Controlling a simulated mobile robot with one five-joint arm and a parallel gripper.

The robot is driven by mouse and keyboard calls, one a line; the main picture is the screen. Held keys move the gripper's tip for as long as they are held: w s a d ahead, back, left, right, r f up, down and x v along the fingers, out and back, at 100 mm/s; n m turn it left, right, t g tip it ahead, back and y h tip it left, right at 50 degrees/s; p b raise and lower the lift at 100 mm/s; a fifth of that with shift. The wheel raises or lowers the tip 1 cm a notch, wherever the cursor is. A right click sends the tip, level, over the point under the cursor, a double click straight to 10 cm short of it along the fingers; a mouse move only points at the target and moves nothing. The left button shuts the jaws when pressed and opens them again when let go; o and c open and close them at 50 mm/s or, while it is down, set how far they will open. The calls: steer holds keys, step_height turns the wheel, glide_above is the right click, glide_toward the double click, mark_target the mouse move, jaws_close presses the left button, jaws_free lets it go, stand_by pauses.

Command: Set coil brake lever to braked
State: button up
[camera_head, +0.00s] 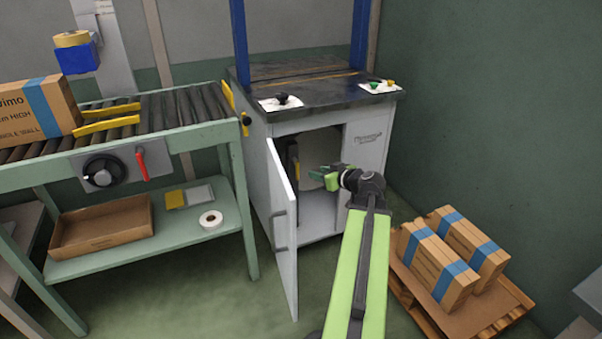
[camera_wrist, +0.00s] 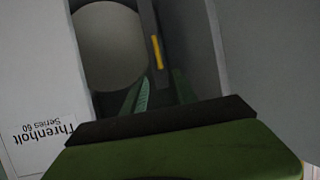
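The coil brake lever appears to be the dark upright bar with a yellow strip (camera_wrist: 157,52) inside the open cabinet. In the head view the dark bar with its yellow part (camera_head: 296,168) stands just inside the opening, by the door hinge. A pale round coil (camera_wrist: 108,45) sits beside it and also shows partly behind my gripper in the head view. My gripper (camera_head: 320,176) is at the cabinet opening, right of the bar and apart from it. In the wrist view its green fingers (camera_wrist: 160,92) appear spread, with nothing between them. The lever's exact setting cannot be told.
The cabinet door (camera_head: 283,228) hangs open to the left of my arm. The roller conveyor (camera_head: 170,112), with a carton (camera_head: 30,112) and a red-handled panel (camera_head: 125,165), stands left. A pallet (camera_head: 505,300) of boxes stands right. Small controls (camera_head: 281,102) sit on the cabinet top.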

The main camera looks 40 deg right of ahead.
steer(key=b+x, duration=0.4)
steer(key=x, duration=0.9)
steer(key=shift+d+f, duration=0.2)
steer(key=shift+w, duration=0.1)
jaws_close()
stand_by(0.5)
